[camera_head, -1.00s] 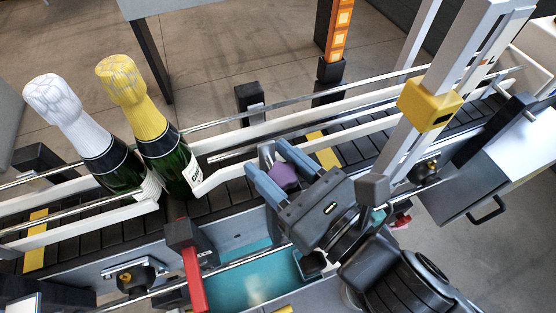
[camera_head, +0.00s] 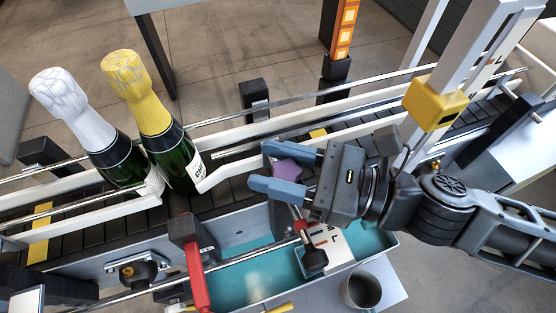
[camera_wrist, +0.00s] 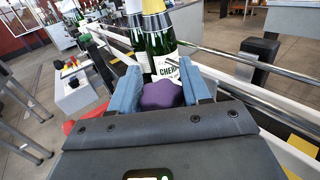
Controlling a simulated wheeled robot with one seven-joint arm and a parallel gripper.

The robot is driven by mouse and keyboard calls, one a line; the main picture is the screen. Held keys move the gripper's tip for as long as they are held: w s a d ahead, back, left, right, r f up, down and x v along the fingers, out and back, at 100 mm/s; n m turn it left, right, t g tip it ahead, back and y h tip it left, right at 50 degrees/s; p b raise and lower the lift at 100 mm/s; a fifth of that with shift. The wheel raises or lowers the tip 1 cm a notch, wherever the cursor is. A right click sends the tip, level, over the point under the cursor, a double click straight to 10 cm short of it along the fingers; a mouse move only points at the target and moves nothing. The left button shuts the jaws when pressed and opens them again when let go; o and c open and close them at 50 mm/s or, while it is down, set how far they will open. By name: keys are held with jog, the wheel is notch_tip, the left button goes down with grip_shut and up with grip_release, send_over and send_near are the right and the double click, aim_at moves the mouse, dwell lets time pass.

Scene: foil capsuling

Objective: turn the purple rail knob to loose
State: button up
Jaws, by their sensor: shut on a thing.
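The purple rail knob (camera_head: 287,169) sits beside the conveyor's near guide rail, between the two blue fingers of my gripper (camera_head: 284,171). The fingers are shut on it from both sides. In the wrist view the purple knob (camera_wrist: 161,94) shows between the blue fingertips (camera_wrist: 160,90), its near part hidden by my gripper body. In the head view my gripper lies nearly level across the picture, its fingers pointing left. The knob's mount below is mostly hidden by the fingers.
A white-topped bottle (camera_head: 88,120) and a yellow-topped bottle (camera_head: 150,110) stand on the conveyor (camera_head: 235,197) to the left. A red lever (camera_head: 194,275) stands near the teal tray (camera_head: 235,292). A yellow block (camera_head: 436,103) is on the post at right. A metal cup (camera_head: 361,290) is at lower right.

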jog(key=shift+f+n+g+y, duration=0.1)
jog(key=shift+n+g+y, duration=0.2)
jog(key=shift+n+g, duration=0.3)
jog(key=o, duration=1)
jog(key=shift+c, duration=0.2)
jog(key=shift+b+v, duration=0.65)
jog(key=shift+v, duration=3.2)
